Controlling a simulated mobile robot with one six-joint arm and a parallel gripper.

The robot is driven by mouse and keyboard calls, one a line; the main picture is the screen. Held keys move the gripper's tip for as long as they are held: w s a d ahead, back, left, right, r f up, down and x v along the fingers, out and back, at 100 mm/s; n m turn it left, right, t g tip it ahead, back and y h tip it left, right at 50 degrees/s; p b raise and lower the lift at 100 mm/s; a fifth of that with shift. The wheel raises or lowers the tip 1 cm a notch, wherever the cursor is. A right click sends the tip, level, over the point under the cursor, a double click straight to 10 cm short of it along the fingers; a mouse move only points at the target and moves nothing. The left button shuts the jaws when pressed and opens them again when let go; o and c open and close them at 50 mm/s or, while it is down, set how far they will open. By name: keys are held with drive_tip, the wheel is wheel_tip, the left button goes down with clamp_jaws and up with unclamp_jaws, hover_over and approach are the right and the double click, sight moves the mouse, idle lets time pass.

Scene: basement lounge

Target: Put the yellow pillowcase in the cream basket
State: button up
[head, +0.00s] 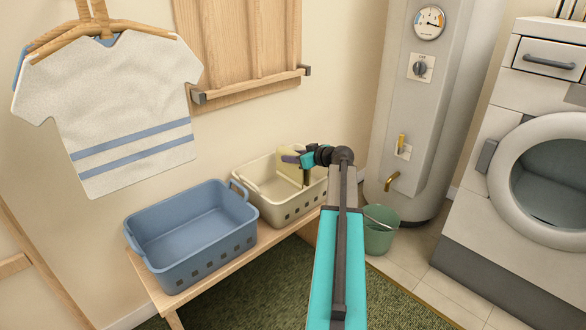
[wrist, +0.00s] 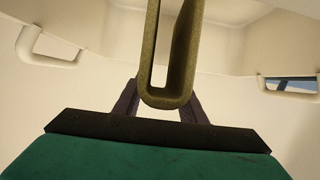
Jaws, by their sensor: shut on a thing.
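The yellow pillowcase (head: 288,171) hangs from my gripper (head: 292,157) within the opening of the cream basket (head: 262,203). In the wrist view the pillowcase (wrist: 165,101) is a folded, olive-looking loop between the two dark fingers of my gripper (wrist: 162,92), which are shut on it. The pale walls of the cream basket (wrist: 75,85) surround it there, with handle slots at both sides. My gripper is at about rim height in the head view. Whether the pillowcase's lower edge touches the basket floor cannot be told.
A blue basket (head: 205,253) stands left of the cream one on a wooden bench (head: 152,284). A green bucket (head: 381,239) stands on the floor to the right. A water heater (head: 412,120) and a washing machine (head: 470,215) are farther right. A T-shirt (head: 110,110) hangs at upper left.

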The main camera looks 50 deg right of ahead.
drive_tip(key=shift+f+b, duration=0.75)
drive_tip(key=shift+f, duration=1.7)
drive_tip(key=o, duration=1.1)
drive_tip(key=p+v, duration=0.3)
drive_tip(key=v, duration=0.9)
drive_tip(key=shift+s, duration=0.1)
